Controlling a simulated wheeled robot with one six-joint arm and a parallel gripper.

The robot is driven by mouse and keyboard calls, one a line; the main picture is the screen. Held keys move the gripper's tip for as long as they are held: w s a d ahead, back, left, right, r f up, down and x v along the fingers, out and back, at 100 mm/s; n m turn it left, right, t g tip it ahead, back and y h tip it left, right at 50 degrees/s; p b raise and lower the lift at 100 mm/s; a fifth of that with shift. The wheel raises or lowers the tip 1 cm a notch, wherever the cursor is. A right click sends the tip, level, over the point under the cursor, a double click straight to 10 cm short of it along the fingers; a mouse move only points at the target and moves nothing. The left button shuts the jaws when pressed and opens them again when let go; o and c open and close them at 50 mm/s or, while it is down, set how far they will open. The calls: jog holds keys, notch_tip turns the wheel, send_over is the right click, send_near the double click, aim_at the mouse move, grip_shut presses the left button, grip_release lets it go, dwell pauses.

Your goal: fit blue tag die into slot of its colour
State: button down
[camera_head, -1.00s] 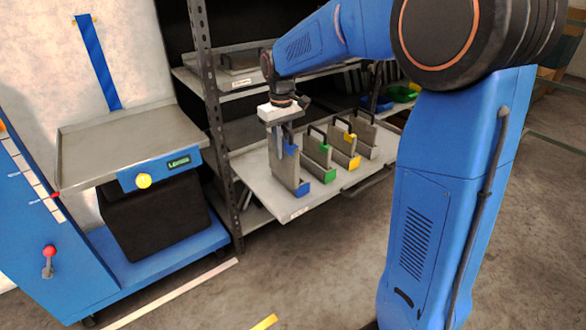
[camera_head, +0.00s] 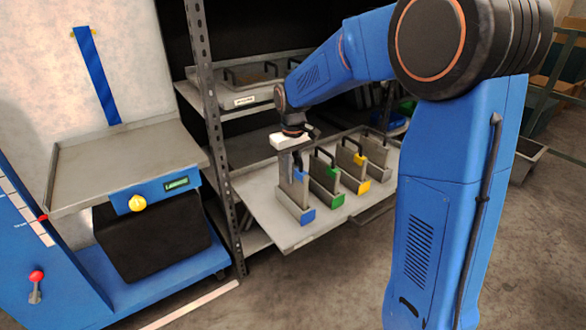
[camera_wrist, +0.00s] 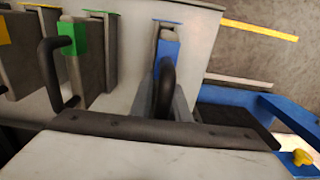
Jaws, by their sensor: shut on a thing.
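The blue tag die (camera_head: 288,188), a grey upright plate with a blue tag, stands at the blue-marked slot (camera_head: 308,215) on the pull-out shelf. My gripper (camera_head: 291,158) is above it, shut on its dark handle. The handle shows between the fingers in the wrist view (camera_wrist: 167,88), with the blue tag (camera_wrist: 168,47) in line with the slot. The blue tag sits somewhat higher over its slot label than the green one does over its own. The die's lower edge is hidden by the slot walls, so I cannot tell how deep it is.
A shelf post (camera_head: 222,150) rises on the left. A blue cart with a grey tray top (camera_head: 125,160) stands further left.

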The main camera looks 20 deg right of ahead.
aim_at(297, 191)
jog(key=shift+f, duration=1.85)
jog(key=shift+f, duration=0.1)
jog(key=c, duration=1.7)
grip_release()
